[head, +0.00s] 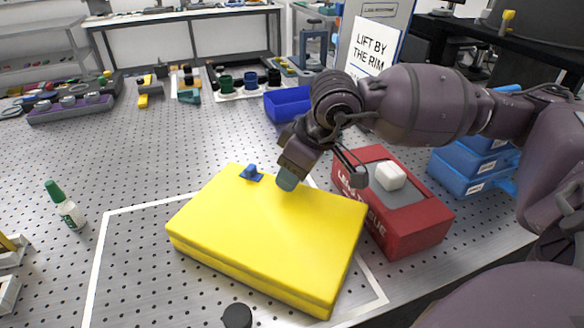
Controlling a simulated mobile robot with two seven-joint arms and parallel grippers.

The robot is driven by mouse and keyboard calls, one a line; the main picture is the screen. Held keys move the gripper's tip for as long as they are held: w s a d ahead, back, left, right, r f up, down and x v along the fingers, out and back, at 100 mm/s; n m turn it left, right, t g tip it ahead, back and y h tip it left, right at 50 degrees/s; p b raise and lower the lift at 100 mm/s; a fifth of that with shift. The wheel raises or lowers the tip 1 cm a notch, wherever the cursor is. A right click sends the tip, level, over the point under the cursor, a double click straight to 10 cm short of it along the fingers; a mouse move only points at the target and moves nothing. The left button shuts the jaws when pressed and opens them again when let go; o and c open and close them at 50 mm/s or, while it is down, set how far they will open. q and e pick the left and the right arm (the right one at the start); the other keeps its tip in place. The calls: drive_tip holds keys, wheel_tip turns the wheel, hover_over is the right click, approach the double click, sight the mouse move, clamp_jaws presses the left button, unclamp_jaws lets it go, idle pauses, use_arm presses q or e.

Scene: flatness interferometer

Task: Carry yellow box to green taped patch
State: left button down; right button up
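The yellow box (265,235), a wide flat case, lies on the perforated metal table inside a white taped outline (98,262). A small blue piece (250,173) sits at its far edge. My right gripper (320,180) is at the box's far right edge with its fingers spread. One blue-grey fingertip is over the box top and the other is beyond the edge. I cannot tell whether either touches the box. No green taped patch shows in this view. My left gripper is out of view.
Blue bins (465,172) are farther right. A small green-capped bottle (65,206) stands at left. A blue tray (288,103) is behind. The table's middle left is mostly clear.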

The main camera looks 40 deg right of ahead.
drive_tip(key=shift+o, duration=1.4)
drive_tip(key=shift+r, duration=0.15)
